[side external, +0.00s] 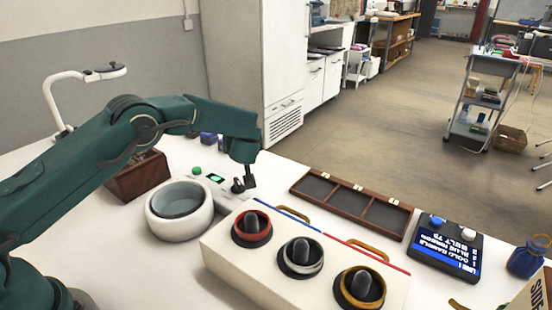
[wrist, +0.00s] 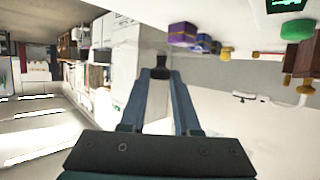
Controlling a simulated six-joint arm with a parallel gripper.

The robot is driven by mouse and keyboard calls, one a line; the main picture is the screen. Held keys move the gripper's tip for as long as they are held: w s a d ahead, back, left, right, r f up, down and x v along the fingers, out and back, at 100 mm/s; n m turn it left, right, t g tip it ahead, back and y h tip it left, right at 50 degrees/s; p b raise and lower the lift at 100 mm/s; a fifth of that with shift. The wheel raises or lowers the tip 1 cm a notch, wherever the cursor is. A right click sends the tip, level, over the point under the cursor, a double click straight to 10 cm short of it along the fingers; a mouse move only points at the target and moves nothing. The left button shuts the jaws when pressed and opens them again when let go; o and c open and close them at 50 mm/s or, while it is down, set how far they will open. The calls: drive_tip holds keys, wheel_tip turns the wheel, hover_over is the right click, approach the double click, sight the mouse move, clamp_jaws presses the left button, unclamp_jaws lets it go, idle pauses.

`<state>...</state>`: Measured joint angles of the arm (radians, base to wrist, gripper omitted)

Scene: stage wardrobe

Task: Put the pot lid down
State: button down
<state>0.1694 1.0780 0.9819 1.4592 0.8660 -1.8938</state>
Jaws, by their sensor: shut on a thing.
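The round white pot (side external: 180,212) stands on the white table with a grey-teal hollow facing up. I cannot make out a separate lid on it. My gripper (side external: 244,182) is to the right of the pot, low over the end of the pale control box. It is shut on a small dark thing (wrist: 161,63), which shows at the fingertips in the wrist view. The fingers hide part of it, and I cannot tell whether it belongs to a lid. My gripper (wrist: 161,76) also fills the middle of the wrist view.
A white block with red (side external: 251,228), silver (side external: 301,257) and gold (side external: 362,288) ringed holders stands in front. An empty wooden compartment tray (side external: 350,203) lies at the right, then a blue-screened panel (side external: 444,246). A brown wooden box (side external: 137,177) stands behind the pot.

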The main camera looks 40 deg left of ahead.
drive_tip(key=shift+w+d+f, duration=0.45)
drive_tip(key=shift+d+f, duration=0.05)
drive_tip(key=shift+d, duration=0.1)
drive_tip(key=shift+w+d+f, duration=0.4)
drive_tip(key=shift+d+f, duration=0.05)
drive_tip(key=shift+d, duration=0.15)
drive_tip(key=shift+f, duration=1.95)
drive_tip(key=shift+f, duration=0.2)
drive_tip(key=c, duration=0.6)
unclamp_jaws()
drive_tip(key=shift+c, duration=0.2)
drive_tip(key=shift+r, duration=0.1)
